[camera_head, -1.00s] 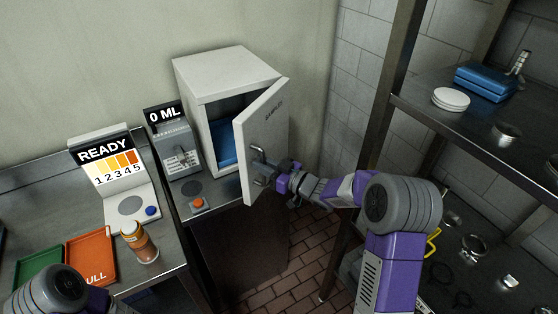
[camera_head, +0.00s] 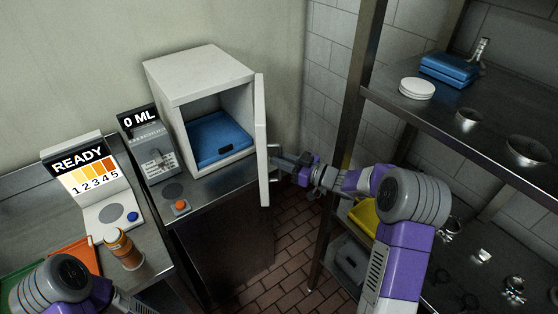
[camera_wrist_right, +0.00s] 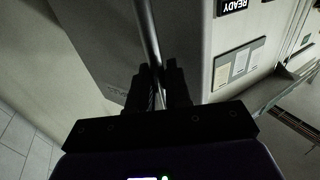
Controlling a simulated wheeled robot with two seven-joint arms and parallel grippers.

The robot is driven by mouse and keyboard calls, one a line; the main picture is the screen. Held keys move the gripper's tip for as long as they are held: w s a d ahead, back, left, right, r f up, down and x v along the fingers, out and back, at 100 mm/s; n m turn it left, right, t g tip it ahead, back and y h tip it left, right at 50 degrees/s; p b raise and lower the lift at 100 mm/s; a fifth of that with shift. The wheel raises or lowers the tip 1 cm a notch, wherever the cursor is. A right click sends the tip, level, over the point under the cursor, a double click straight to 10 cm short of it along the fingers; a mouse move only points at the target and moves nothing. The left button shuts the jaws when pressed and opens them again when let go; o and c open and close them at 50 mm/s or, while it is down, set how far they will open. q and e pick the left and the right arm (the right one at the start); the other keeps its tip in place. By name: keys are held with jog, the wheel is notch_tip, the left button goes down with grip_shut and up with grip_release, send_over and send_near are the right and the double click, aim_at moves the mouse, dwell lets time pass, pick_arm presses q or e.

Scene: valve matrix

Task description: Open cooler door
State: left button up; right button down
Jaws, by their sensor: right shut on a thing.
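The white cooler (camera_head: 196,75) stands on the steel counter with its door (camera_head: 262,140) swung wide, seen nearly edge-on in the head view. A blue container (camera_head: 222,138) lies inside. My right gripper (camera_head: 276,167) is shut on the door handle at the door's outer face. In the right wrist view the fingers (camera_wrist_right: 158,88) close around the metal handle bar (camera_wrist_right: 150,40). My left arm shows at the lower left of the head view; its gripper cannot be made out.
A dispenser marked 0 ML (camera_head: 150,150) and an orange button (camera_head: 181,206) stand left of the cooler. A READY display (camera_head: 82,168) and an amber bottle (camera_head: 123,249) are farther left. A steel shelf (camera_head: 450,115) stands at right. Brick floor lies between.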

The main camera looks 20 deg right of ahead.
jog(key=shift+w+r, duration=0.15)
jog(key=shift+r, duration=0.1)
jog(key=c, duration=1.3)
grip_release()
jog(key=shift+o, duration=0.4)
jog(key=shift+w+f, duration=0.2)
jog(key=v, duration=0.7)
jog(key=shift+s+d, duration=0.15)
jog(key=shift+s, duration=0.1)
jog(key=shift+c, duration=0.3)
